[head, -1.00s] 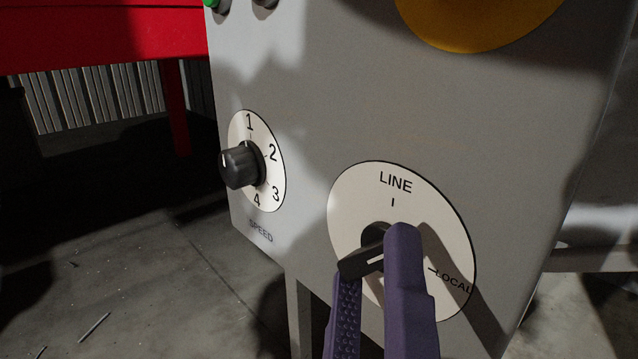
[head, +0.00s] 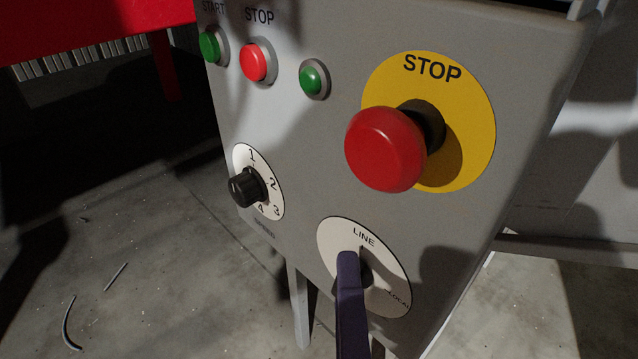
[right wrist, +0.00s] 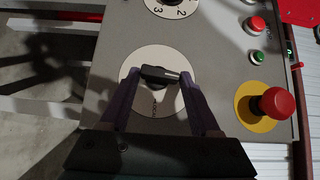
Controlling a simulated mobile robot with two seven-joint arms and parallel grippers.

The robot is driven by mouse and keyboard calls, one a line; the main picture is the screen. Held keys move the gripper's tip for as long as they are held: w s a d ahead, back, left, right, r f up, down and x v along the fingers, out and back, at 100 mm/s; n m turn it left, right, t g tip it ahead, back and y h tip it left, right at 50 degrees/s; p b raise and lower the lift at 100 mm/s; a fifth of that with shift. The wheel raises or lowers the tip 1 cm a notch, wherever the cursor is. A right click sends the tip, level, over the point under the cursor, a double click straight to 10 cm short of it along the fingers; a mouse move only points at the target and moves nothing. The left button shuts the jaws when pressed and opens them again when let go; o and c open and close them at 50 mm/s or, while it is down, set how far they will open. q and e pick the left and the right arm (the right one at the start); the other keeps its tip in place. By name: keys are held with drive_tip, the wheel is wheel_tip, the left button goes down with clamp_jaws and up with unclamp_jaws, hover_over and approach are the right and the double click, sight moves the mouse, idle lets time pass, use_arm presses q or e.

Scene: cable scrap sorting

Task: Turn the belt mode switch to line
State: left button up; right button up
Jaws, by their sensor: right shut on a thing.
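The belt mode switch is a black bar knob (right wrist: 160,75) on a round white dial (head: 390,290) at the lower right of the grey panel. LINE is printed at the dial's top and LOCAL at its right. My right gripper (right wrist: 160,76) is shut on the knob, one fingertip at each end of the bar. In the right wrist view the bar's white mark points right, the panel's upward side, where LINE lies. In the head view a purple finger of my right gripper (head: 350,275) hides most of the knob. My left gripper is not in view.
A red STOP mushroom button (head: 385,150) on a yellow disc sticks out above the dial. A black speed knob (head: 247,187) sits to the left. Green and red (head: 254,62) push buttons line the top. Cable scraps (head: 68,325) lie on the floor.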

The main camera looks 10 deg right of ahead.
idle(0.4)
drive_tip(key=o, duration=1.4)
drive_tip(key=shift+c, duration=0.2)
drive_tip(key=s+a, duration=0.1)
drive_tip(key=s, duration=0.8)
drive_tip(key=shift+s+a, duration=0.3)
drive_tip(key=shift+s, duration=0.1)
drive_tip(key=shift+r, duration=0.1)
